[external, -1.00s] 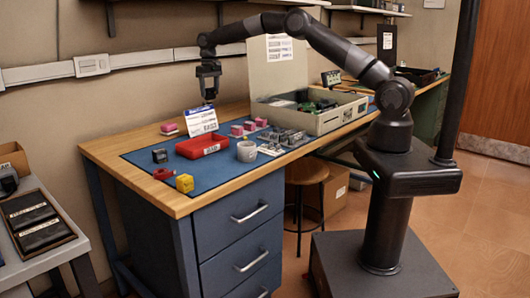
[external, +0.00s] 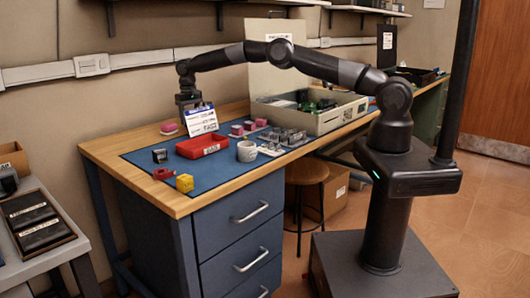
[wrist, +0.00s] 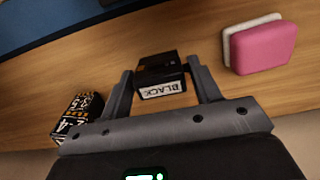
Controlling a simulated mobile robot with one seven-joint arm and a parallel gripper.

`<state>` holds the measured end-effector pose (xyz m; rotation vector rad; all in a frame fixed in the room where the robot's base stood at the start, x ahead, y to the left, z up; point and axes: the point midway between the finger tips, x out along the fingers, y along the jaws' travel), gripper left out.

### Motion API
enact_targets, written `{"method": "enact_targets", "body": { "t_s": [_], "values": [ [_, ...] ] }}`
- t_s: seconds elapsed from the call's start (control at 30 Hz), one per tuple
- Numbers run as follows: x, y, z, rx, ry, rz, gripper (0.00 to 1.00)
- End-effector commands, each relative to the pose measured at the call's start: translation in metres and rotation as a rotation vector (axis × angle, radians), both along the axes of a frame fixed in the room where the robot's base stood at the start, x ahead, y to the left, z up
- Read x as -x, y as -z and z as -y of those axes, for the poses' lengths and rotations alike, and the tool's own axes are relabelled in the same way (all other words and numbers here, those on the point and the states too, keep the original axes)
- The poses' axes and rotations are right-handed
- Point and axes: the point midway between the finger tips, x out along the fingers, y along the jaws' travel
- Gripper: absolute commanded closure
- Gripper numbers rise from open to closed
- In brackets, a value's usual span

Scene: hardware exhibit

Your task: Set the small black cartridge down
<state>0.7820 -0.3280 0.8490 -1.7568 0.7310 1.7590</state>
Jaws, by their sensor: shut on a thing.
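The small black cartridge (wrist: 158,70), with a white label reading BLACK, is between the fingers of my gripper (wrist: 160,80) in the wrist view. The gripper is shut on it, over the bare wood of the workbench. I cannot tell whether the cartridge touches the wood. In the external view my gripper (external: 188,104) is low at the back of the bench, behind the white and blue card. The cartridge cannot be made out there.
In the wrist view a pink and white block (wrist: 262,45) lies right of the gripper, and a dark box with white figures (wrist: 78,118) sits left.

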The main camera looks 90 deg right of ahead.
Motion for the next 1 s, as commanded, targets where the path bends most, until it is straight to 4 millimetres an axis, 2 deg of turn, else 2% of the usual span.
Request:
{"method": "enact_targets", "body": {
  "t_s": [0.37, 0.4, 0.63, 0.87, 1.0],
  "values": [
    [-0.0003, 0.0048, -0.0001, 0.001, 0.0, 0.002, 0.65],
    [-0.0004, 0.0046, -0.0001, 0.001, 0.0, 0.002, 0.4],
    [-0.0003, 0.0045, -0.0001, 0.001, 0.0, 0.002, 0.21],
    [-0.0004, 0.004, -0.0001, 0.001, 0.0, 0.002, 0.21],
    [-0.0005, -0.0048, 0.0002, 0.001, 0.0, 0.003, 0.21]
  ]
}}
